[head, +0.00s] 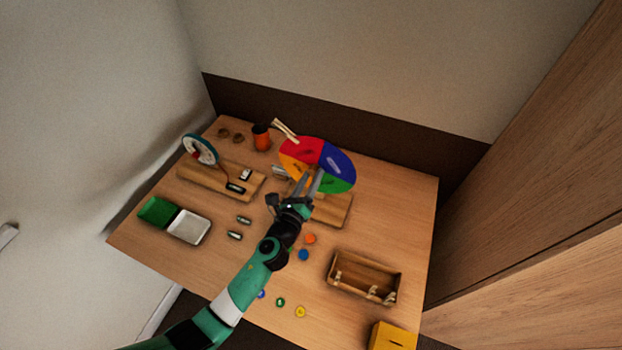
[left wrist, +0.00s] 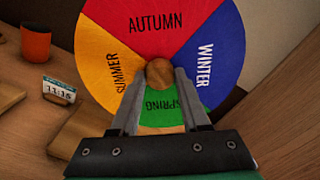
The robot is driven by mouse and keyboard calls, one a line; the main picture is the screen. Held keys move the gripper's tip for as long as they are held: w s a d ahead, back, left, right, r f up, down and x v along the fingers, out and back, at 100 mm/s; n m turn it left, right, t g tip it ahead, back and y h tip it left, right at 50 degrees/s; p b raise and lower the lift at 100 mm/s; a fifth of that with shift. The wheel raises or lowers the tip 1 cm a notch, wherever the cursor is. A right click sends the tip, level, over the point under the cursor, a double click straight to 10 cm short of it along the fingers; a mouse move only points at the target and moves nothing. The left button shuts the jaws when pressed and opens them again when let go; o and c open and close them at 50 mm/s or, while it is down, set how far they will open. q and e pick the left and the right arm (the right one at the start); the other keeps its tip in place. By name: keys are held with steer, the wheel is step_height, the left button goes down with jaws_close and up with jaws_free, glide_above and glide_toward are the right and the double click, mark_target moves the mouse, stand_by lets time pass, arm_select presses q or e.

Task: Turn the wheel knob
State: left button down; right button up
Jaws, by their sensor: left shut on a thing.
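The round season wheel (head: 338,162) stands at the back of the table, with red, blue, green and orange quarters. In the left wrist view the wheel (left wrist: 150,25) has red AUTUMN at the top, blue WINTER right, green SPRING at the bottom and orange SUMMER left. Its round wooden knob (left wrist: 159,71) is at the centre. My left gripper (head: 309,178) reaches the wheel from the front. In the left wrist view its fingers (left wrist: 160,82) are shut on the knob, one on each side. The fingers cover parts of the green and orange quarters. My right gripper is in no view.
A green tray (head: 157,211) and a white tray (head: 188,227) lie at the left. A wooden crate (head: 362,275) and yellow box (head: 393,337) are at the right. Small coloured discs lie in front.

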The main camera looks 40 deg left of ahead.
arm_select(q)
steer(key=n+b, duration=0.1)
steer(key=n, duration=0.2)
steer(key=shift+n, duration=0.3)
steer(key=n+b, duration=0.1)
steer(key=n, duration=0.2)
steer(key=shift+n, duration=0.3)
steer(key=n+b, duration=0.1)
steer(key=n, duration=0.2)
steer(key=shift+f+n, duration=0.1)
steer(key=shift+n, duration=0.3)
steer(key=n+b, duration=0.2)
steer(key=n, duration=0.1)
steer(key=shift+n, duration=0.3)
steer(key=n+b, duration=0.1)
steer(key=n, duration=0.2)
steer(key=shift+n+b, duration=0.3)
steer(key=shift+b, duration=0.1)
steer(key=n+b, duration=0.2)
steer(key=n, duration=0.2)
steer(key=n+b, duration=0.2)
steer(key=n, duration=0.2)
steer(key=shift+n, duration=0.3)
steer(key=shift+n+b, duration=0.5)
steer(key=shift+n, duration=0.5)
